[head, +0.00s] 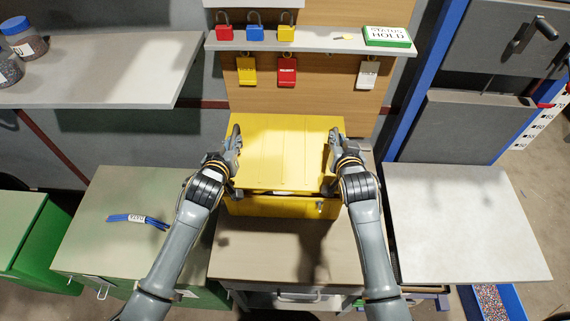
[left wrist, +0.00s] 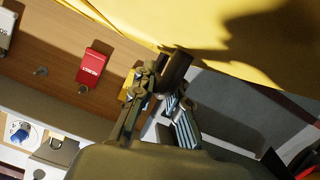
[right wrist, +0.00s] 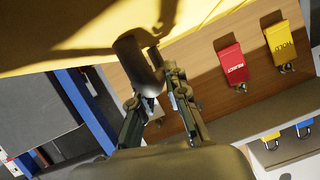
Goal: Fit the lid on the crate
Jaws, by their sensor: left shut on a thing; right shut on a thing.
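The yellow lid (head: 287,150) lies flat and ribbed above the yellow crate (head: 280,208) on the middle bench. A dark gap shows between the lid's front edge and the crate's front wall, so the lid looks apart from the rim there; the back rim is hidden. My left gripper (head: 234,145) is shut on the lid's left side, and my right gripper (head: 337,143) is shut on its right side. In the left wrist view the left jaws (left wrist: 165,85) meet a dark grip under the yellow lid. The right wrist view shows the right jaws (right wrist: 152,85) at a similar dark grip.
A board with a shelf (head: 310,42) of padlocks and hanging tags stands behind the crate. A cabinet with blue cables (head: 138,219) is on the left, and an empty pale table (head: 465,220) is on the right. The bench front (head: 285,250) is clear.

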